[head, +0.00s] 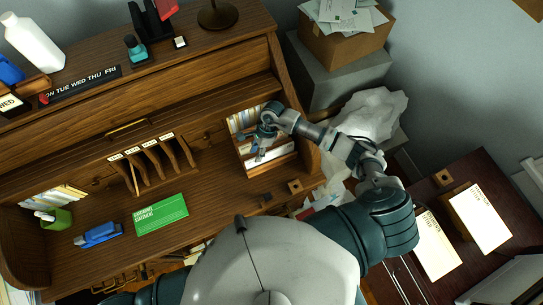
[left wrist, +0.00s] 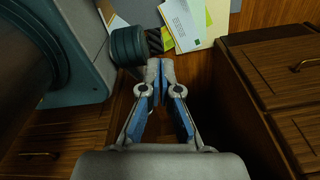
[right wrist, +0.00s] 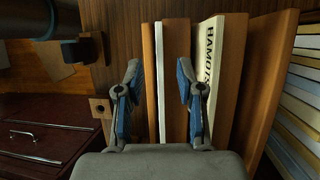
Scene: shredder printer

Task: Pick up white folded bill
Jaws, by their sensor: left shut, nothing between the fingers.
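Upright white folded papers stand between the wooden dividers of a small rack (head: 284,162) at the right of the desk. In the right wrist view, one white paper with dark printed letters (right wrist: 207,62) stands right of the fingers, and a narrow plain white one (right wrist: 160,85) shows between them. I cannot tell for certain which is the bill. My right gripper (head: 260,156) is over the rack, open and empty, its fingers pointing at the slots; it also shows in the right wrist view (right wrist: 158,72). My left gripper (left wrist: 160,68) is shut and empty, low beside drawers, outside the head view.
A green booklet (head: 161,214), a blue stapler (head: 98,235) and a small letter sorter (head: 150,160) are on the desk. Striped files (right wrist: 300,95) stand beside the rack. Loose papers (left wrist: 190,22) lie ahead of my left gripper. A paper-filled box (head: 343,45) stands behind.

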